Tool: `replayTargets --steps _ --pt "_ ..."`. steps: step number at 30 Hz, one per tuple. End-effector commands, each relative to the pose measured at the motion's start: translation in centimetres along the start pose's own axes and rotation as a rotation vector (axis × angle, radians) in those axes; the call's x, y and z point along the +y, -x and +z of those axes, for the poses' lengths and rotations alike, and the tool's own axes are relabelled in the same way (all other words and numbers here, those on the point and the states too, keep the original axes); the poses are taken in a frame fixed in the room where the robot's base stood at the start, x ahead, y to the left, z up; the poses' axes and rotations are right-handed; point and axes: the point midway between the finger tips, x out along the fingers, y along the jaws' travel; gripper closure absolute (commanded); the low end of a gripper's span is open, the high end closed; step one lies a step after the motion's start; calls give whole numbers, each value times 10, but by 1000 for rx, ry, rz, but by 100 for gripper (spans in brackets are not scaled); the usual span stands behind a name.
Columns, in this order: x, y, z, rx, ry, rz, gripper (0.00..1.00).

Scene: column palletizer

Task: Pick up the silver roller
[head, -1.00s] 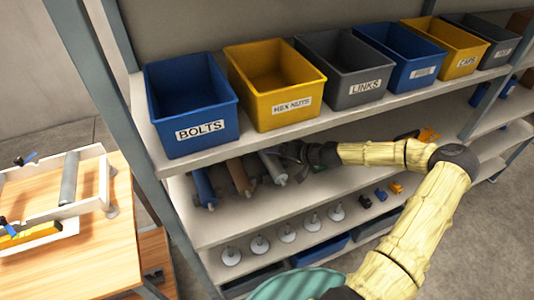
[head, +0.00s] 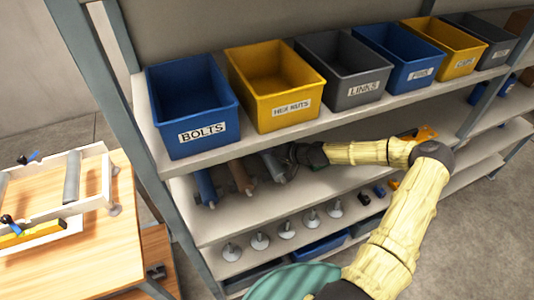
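My gripper (head: 291,157) is at the right side of this roller, reaching in under the upper shelf. The fingers are small, dark and partly hidden, so I cannot tell whether they touch the roller or are open or shut. Another grey roller (head: 72,177) sits in a white frame on the wooden table at the left.
A brown roller (head: 242,178) and a blue roller (head: 205,187) lie left of the silver one. The upper shelf (head: 300,128) with labelled bins hangs close above my gripper. Several grey discs with stems (head: 286,229) stand on the shelf below. A shelf post (head: 112,115) stands at left.

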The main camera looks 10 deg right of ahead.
Motion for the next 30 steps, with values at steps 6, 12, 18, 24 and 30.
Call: replayTargets --steps 6,12,18,24,30 --pt "-1 0 -1 1 1 -1 96" --pt "-1 0 -1 1 1 -1 96" --pt "-2 3 -1 2 3 0 96" --pt "-15 14 -9 3 6 1 96" --pt "-37 29 -24 3 7 1 96"
